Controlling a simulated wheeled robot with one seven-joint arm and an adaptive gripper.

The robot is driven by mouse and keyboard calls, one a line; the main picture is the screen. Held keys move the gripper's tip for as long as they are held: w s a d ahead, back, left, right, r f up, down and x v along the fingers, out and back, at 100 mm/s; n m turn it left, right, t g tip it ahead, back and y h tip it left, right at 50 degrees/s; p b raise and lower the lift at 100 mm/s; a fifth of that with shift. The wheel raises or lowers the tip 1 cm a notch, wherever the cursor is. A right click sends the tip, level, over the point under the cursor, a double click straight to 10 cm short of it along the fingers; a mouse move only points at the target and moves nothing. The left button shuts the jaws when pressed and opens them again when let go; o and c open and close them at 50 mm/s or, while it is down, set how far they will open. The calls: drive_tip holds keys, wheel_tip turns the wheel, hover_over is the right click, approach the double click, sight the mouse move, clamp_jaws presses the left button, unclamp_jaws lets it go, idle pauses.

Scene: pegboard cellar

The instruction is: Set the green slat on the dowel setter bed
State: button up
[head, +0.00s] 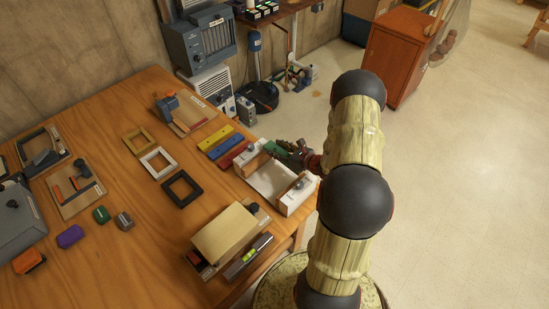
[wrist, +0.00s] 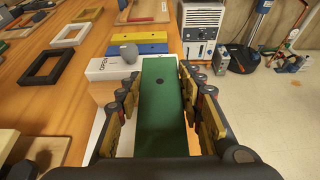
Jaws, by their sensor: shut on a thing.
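The green slat (wrist: 161,105) runs lengthwise through the middle of the wrist view, with a dark round spot near its far part. In the head view only part of the slat (head: 274,148) shows. My gripper (wrist: 160,88) is shut on it, one finger along each side; in the head view the gripper (head: 302,155) is partly hidden by my arm. The dowel setter bed appears to be the white fixture (head: 268,182) at the table's right edge, with raised end blocks. The slat is at its far right side, apparently above it. The gap below cannot be told.
Yellow (head: 215,137), blue (head: 226,146) and red (head: 236,154) slats lie just left of the fixture. Tan, white (head: 143,160) and black (head: 167,180) frames lie further left. A wooden block fixture (head: 224,232) stands nearer. Open floor (head: 470,170) lies right.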

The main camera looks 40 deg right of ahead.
drive_tip(key=shift+w+a+f, duration=0.1)
drive_tip(key=shift+a+f, duration=0.2)
drive_tip(key=shift+f, duration=0.1)
drive_tip(key=shift+w+a+f+b, duration=0.1)
drive_tip(key=shift+f+b, duration=0.2)
drive_tip(key=shift+f, duration=0.5)
drive_tip(key=shift+w+a+f+b, duration=0.1)
drive_tip(key=shift+f+b, duration=0.15)
drive_tip(key=shift+f, duration=0.5)
drive_tip(key=shift+f, duration=0.25)
drive_tip(key=o, duration=1.2)
drive_tip(key=shift+s+r, duration=0.15)
